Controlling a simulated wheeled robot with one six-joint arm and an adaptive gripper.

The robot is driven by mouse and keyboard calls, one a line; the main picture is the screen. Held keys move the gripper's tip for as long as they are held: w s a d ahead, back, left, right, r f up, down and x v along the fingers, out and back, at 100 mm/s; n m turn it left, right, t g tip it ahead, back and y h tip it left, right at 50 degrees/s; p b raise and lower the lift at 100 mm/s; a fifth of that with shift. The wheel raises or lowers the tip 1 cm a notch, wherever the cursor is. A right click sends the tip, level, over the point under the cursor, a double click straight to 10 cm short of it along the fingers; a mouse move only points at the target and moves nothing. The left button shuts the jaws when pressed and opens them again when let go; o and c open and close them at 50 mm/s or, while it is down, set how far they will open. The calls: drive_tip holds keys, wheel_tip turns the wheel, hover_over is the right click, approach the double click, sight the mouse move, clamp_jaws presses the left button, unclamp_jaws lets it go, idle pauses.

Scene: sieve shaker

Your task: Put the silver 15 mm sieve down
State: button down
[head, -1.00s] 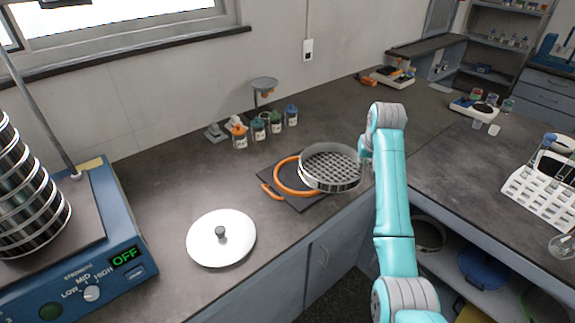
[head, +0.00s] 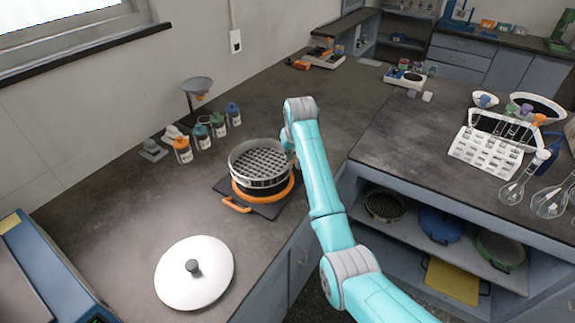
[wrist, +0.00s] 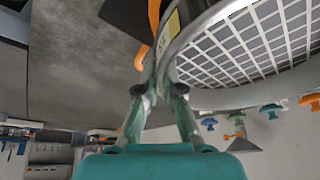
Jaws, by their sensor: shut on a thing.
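The silver sieve (head: 252,183) has a coarse mesh and is roughly level in the head view. It is above the orange ring (head: 284,192) on a dark square pad (head: 268,210). I cannot tell whether its underside touches the ring. In the wrist view the sieve's rim and mesh (wrist: 250,45) fill the upper right. My gripper (wrist: 158,92) is shut on the rim there, one finger on each side. In the head view my fingers are mostly hidden by the arm, at the sieve's right side.
A white lid (head: 212,262) with a dark knob lies at the front. Small capped bottles (head: 201,137) and a funnel stand (head: 198,88) are behind the pad. The blue shaker (head: 50,275) is at the left edge. A test tube rack (head: 490,152) stands on the right counter.

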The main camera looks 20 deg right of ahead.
drive_tip(key=shift+f, duration=2.35)
drive_tip(key=c, duration=1.3)
unclamp_jaws()
drive_tip(key=shift+f, duration=0.1)
drive_tip(key=v, duration=1.2)
